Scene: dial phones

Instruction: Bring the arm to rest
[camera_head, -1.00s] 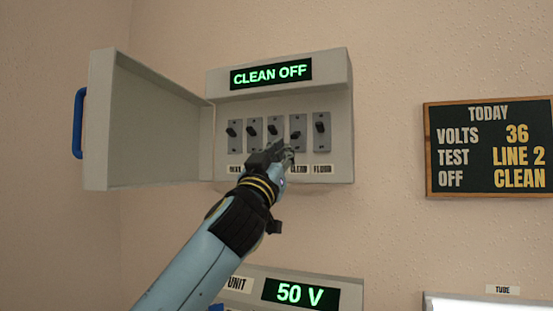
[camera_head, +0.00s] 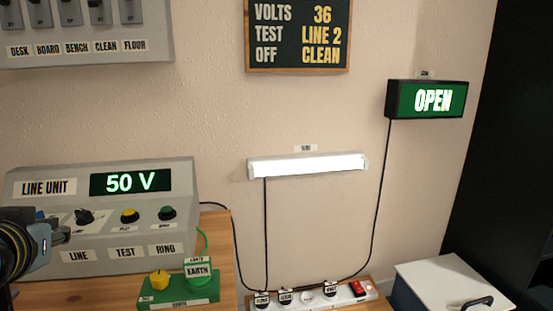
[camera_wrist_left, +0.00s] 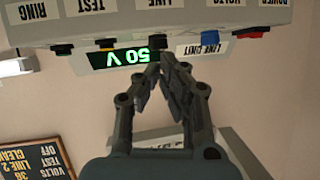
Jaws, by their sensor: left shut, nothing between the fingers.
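My left gripper (camera_head: 60,236) shows at the left edge of the head view, in front of the line unit (camera_head: 30,262). In the left wrist view its fingers (camera_wrist_left: 160,72) are together with nothing between them, in front of the line unit's display (camera_wrist_left: 135,54), which reads 50 V. I cannot tell whether the fingertips touch the unit. The switch panel (camera_head: 150,58) is partly cut off at the top left, with its labelled switches showing. My right gripper is not in view.
A board (camera_head: 348,30) hangs on the wall. A lit tube (camera_head: 310,165) and a green OPEN sign (camera_head: 432,100) are wired to a power strip (camera_head: 345,297). A green earth block (camera_head: 178,292) sits on the wooden table (camera_head: 218,235). A white-lidded box (camera_head: 455,280) stands at right.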

